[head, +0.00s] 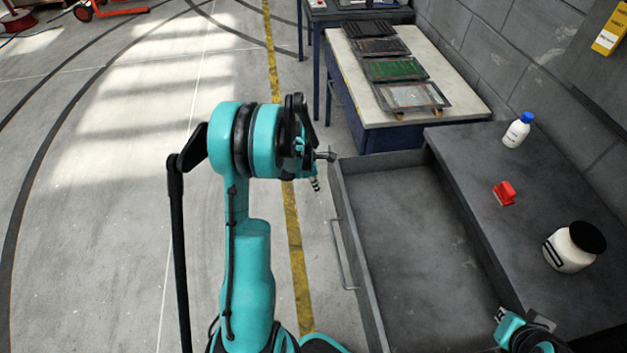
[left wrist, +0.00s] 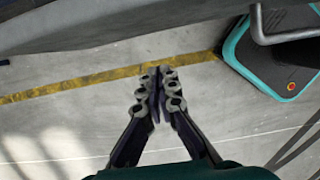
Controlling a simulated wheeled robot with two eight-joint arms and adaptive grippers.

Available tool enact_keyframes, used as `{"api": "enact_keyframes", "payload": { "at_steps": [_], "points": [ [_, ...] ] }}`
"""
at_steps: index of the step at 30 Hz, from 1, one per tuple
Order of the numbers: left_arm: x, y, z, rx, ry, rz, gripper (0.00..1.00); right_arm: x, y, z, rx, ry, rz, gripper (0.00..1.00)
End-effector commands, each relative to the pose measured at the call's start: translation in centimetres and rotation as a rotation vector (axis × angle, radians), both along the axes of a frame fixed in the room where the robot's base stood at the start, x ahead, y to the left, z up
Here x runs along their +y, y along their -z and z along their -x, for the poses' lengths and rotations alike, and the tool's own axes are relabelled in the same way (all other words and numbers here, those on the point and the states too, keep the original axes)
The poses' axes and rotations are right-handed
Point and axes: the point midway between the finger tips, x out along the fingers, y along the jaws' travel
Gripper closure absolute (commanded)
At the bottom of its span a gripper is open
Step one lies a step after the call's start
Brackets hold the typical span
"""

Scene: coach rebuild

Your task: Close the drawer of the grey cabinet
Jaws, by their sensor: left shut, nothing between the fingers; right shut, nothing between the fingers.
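The grey cabinet (head: 450,150) stands at the right, with its drawer (head: 410,240) pulled out to the left. The drawer is empty, and a bar handle (head: 342,255) is on its front. The handle also shows at the top right of the left wrist view (left wrist: 285,36). My left gripper (head: 328,157) is shut and empty by the far front corner of the drawer; contact cannot be told. Its closed fingers show in the left wrist view (left wrist: 158,95), with the drawer along the top. My right gripper (head: 540,320) is partly visible at the bottom right, over the cabinet, shut.
On the cabinet top are a white bottle with a blue cap (head: 517,131), a red object (head: 504,193) and a white jar with a black lid (head: 573,247). A bench (head: 385,133) with several trays stands behind. The floor (head: 100,220) at the left is mostly clear.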

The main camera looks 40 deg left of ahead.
Motion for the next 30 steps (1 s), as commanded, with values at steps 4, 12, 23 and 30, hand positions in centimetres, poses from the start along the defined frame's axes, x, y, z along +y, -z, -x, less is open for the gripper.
{"api": "enact_keyframes", "payload": {
  "at_steps": [4,12,23,30],
  "points": [
    [-1.5,0.9,-1.5,0.0,0.004,0.0,1.0,0.0,1.0,0.0,0.0,0.0,0.0,1.0],
    [-2.9,0.6,-2.9,0.0,0.002,-0.001,1.0,0.0,1.4,0.0,0.0,0.0,0.0,1.0],
    [-3.0,0.6,-3.0,0.0,0.001,0.0,1.0,0.0,1.4,0.0,0.0,0.0,0.0,1.0],
    [-4.4,0.6,-4.5,-0.001,0.005,-0.001,1.0,0.0,1.4,0.0,0.0,0.0,0.0,1.0]
  ]
}}
